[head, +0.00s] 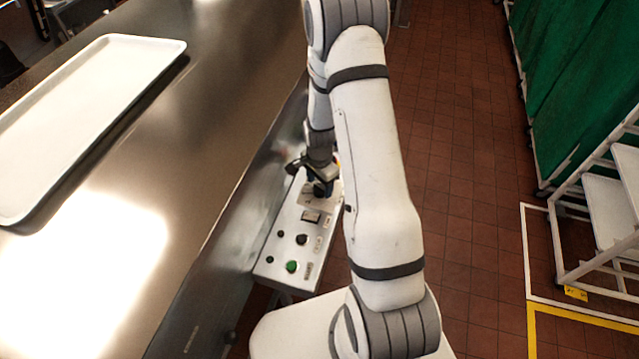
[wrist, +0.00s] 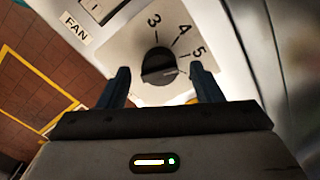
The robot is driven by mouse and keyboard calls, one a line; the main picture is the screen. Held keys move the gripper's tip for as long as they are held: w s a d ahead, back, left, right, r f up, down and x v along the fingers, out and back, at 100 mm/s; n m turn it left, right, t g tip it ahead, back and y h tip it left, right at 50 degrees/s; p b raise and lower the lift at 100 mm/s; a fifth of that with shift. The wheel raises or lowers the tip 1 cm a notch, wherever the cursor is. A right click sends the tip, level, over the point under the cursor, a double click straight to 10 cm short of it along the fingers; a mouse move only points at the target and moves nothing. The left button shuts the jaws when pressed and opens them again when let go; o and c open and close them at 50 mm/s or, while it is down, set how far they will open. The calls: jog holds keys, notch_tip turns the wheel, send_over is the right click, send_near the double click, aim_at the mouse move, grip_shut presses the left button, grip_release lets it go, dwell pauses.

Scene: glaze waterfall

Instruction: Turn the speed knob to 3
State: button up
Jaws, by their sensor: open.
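The speed knob (wrist: 158,66) is round and black, on a pale dial plate (wrist: 140,45) where the numbers 3, 4 and 5 show. A thin light line on the knob points right in the wrist view, nearer the 5 than the 3; its exact setting is hard to tell. My gripper (wrist: 160,70) is open, with one dark finger on each side of the knob and visible gaps between. In the head view my gripper (head: 320,182) is over the far end of the control panel (head: 272,258) and hides the knob.
The panel also carries a green button (head: 291,266), a black knob (head: 301,239) and a rocker switch (head: 311,216). A FAN label (wrist: 76,28) is beside the dial. A steel counter (head: 215,95) with a white tray (head: 85,110) stands left. Tiled floor lies right.

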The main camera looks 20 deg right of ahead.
jog(key=shift+f, duration=0.65)
jog(key=shift+c, duration=0.3)
jog(key=c, duration=0.9)
jog(key=shift+o, duration=0.2)
jog(key=shift+f+n+b, duration=0.1)
jog(key=shift+n+b, duration=0.2)
jog(key=shift+b, duration=0.1)
jog(key=n+b, duration=0.2)
jog(key=b, duration=0.1)
jog(key=shift+f+n, duration=0.1)
jog(key=shift+n, duration=0.3)
jog(key=n+b, duration=0.3)
jog(key=n, duration=0.1)
jog(key=shift+n, duration=0.3)
jog(key=n+b, duration=0.3)
jog(key=n, duration=0.1)
jog(key=shift+s+d, duration=0.1)
jog(key=shift+r+n+b, duration=0.2)
jog(key=shift+n+b, duration=0.6)
jog(key=shift+n, duration=1.3)
